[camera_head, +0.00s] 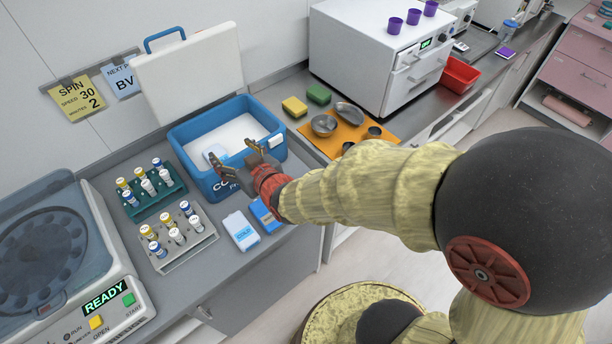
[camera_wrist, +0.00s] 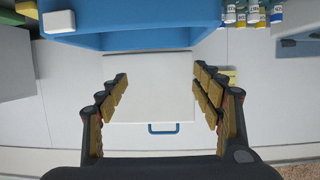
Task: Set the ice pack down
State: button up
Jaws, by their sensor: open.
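A white ice pack with a blue label (camera_head: 241,230) lies flat on the counter in front of the blue cooler (camera_head: 186,142). A blue pack (camera_head: 262,214) lies beside it, partly hidden by my arm. My gripper (camera_head: 235,160) is open and empty at the cooler's near rim, above the counter packs. In the wrist view my gripper (camera_wrist: 160,76) has its fingers wide apart with nothing between them; the cooler (camera_wrist: 130,40) is at the top and its white lid (camera_wrist: 150,100) behind.
Two tube racks (camera_head: 150,192) (camera_head: 185,250) stand left of the packs, with a centrifuge (camera_head: 50,250) farther left. Right of the cooler are sponges (camera_head: 294,107), an orange mat (camera_head: 378,139) with metal bowls and a white oven-like unit (camera_head: 375,50). Some counter front is bare.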

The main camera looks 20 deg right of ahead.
jog(key=s+d+r+m+g+h, duration=0.2)
jog(key=s+d+r+g+h, duration=0.15)
jog(key=s+d+r, duration=0.45)
jog(key=s+d+g, duration=0.2)
jog(key=s, duration=0.6)
jog(key=s+d+r+m+g, duration=0.1)
jog(key=s+d+g, duration=0.1)
jog(key=s, duration=0.7)
jog(key=shift+s+d+r+g, duration=0.25)
jog(key=shift+d+r+g, duration=0.1)
jog(key=shift+d, duration=0.3)
